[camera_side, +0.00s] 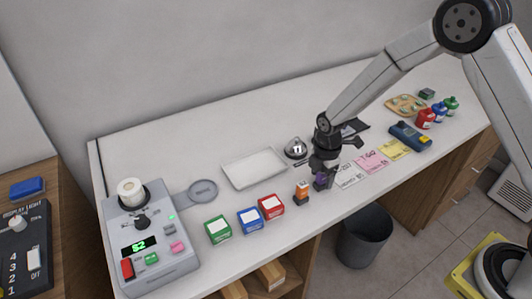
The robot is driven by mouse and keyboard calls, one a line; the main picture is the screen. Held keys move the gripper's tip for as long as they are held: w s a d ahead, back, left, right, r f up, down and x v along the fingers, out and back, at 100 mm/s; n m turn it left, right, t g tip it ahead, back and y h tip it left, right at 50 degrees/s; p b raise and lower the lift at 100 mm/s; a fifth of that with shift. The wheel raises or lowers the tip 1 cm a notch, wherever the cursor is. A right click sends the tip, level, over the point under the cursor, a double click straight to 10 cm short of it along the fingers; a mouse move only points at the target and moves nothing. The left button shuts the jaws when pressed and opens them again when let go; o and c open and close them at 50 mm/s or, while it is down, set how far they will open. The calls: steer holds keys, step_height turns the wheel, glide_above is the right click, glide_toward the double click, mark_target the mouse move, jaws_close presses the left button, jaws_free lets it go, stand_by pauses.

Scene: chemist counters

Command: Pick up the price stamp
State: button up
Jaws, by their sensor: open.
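My gripper (324,167) points down over the front middle of the counter, with its jaws open. A small purple and dark stamp-like block (321,181) stands right below the fingertips, partly hidden by them. I cannot tell whether the fingers touch it. A similar orange and dark block (301,193) stands upright just left of it, apart from the gripper. No label is readable on either block, so I cannot tell which is the price stamp.
Red (271,206), blue (250,220) and green (218,229) boxes stand to the left. A white tray (254,168) and a silver bell (296,148) lie behind. White (348,176), pink (371,161) and yellow (394,149) slips lie right, beside a blue device (410,136).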

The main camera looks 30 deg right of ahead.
jaws_close()
steer(key=shift+r, duration=0.15)
stand_by(0.4)
steer(key=shift+r, duration=0.65)
steer(key=s+d+r, duration=0.1)
steer(key=s+r, duration=1)
steer(key=s, duration=0.3)
steer(key=shift+r, duration=0.25)
